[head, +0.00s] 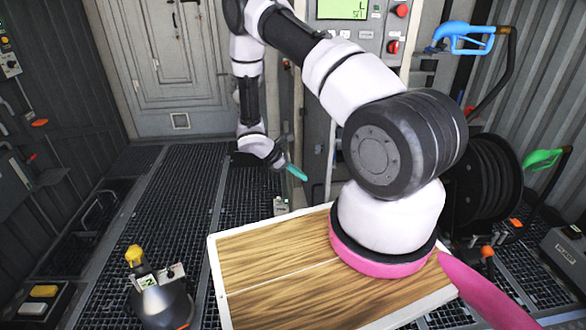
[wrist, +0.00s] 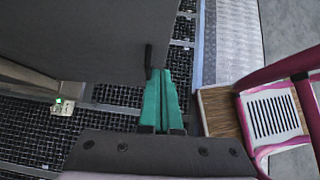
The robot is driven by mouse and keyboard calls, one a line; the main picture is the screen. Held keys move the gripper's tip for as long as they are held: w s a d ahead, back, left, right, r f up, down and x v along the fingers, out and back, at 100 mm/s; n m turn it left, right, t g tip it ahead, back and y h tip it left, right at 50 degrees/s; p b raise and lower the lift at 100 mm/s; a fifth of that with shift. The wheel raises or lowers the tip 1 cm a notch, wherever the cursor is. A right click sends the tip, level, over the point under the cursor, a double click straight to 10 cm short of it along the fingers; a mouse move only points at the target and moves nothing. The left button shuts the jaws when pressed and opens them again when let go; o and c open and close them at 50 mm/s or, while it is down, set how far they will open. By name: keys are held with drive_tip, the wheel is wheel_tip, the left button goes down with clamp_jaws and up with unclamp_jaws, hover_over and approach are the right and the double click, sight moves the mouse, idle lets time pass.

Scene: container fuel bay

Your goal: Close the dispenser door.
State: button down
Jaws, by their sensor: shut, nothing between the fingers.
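My gripper has teal fingers, shut together with nothing between them, and shows in the wrist view (wrist: 163,98) and the head view (head: 297,172). In the wrist view, a large flat grey panel, which looks like the dispenser door (wrist: 85,40), fills the upper left. A small black handle (wrist: 148,60) stands near its right edge. The fingertips appear right beside the handle and the panel's edge; I cannot tell whether they touch. In the head view the dispenser (head: 375,22), with a green display, stands behind my arm, which hides much of its front. How far the door is open is unclear.
Right of the dispenser are a blue nozzle (head: 465,38), a green nozzle (head: 543,158) and a black hose reel (head: 487,178). A small box with a green light (wrist: 62,106) is on the grating. Open grating floor (head: 165,215) lies to the left.

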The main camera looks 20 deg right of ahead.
sight(325, 182)
drive_tip(key=d, duration=0.1)
drive_tip(key=d+f, duration=0.1)
drive_tip(key=d, duration=0.1)
drive_tip(key=s+d+f, duration=0.1)
drive_tip(key=d, duration=0.1)
drive_tip(key=shift+s+d, duration=0.2)
drive_tip(key=shift+d, duration=0.25)
drive_tip(key=shift+d, duration=0.1)
